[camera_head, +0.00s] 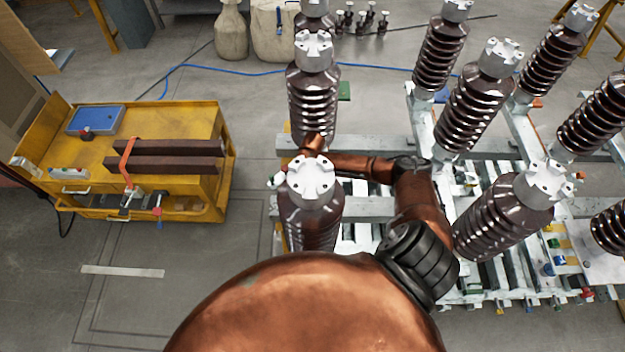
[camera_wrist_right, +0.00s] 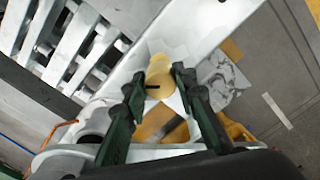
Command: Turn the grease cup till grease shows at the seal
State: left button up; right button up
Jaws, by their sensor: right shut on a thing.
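In the right wrist view a small brass-yellow round piece, which looks like the grease cup (camera_wrist_right: 160,68), sits against a pale metal frame beam (camera_wrist_right: 205,45). A short dark mark shows on its near face. My right gripper (camera_wrist_right: 158,81) has its dark green fingers shut on the cup, one on each side. In the head view my copper right arm reaches left behind the front insulator, and the gripper and cup are hidden there. I cannot make out the seal or any grease. My left gripper is in neither view.
Several brown ribbed insulators with grey caps (camera_head: 311,181) stand on the pale frame (camera_head: 365,208), close around my right arm. A yellow cart (camera_head: 208,118) with dark bars (camera_head: 170,147) stands at the left. The floor between cart and frame is clear.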

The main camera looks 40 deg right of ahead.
jog(key=m+p, duration=0.3)
jog(key=p, duration=0.1)
jog(key=m+p, duration=0.1)
jog(key=m, duration=0.1)
jog(key=shift+r+m+p, duration=0.25)
jog(key=shift+m+p, duration=0.05)
jog(key=shift+p, duration=0.1)
jog(key=m+p, duration=0.2)
jog(key=shift+f+m, duration=0.1)
jog(key=shift+m, duration=0.2)
jog(key=shift+w+f+m+p, duration=0.1)
jog(key=shift+m+p, duration=0.95)
jog(key=shift+m, duration=0.35)
jog(key=o, duration=1.2)
jog(key=shift+c, duration=0.2)
notch_tip(320, 180, up, 12)
jog(key=shift+f, duration=0.1)
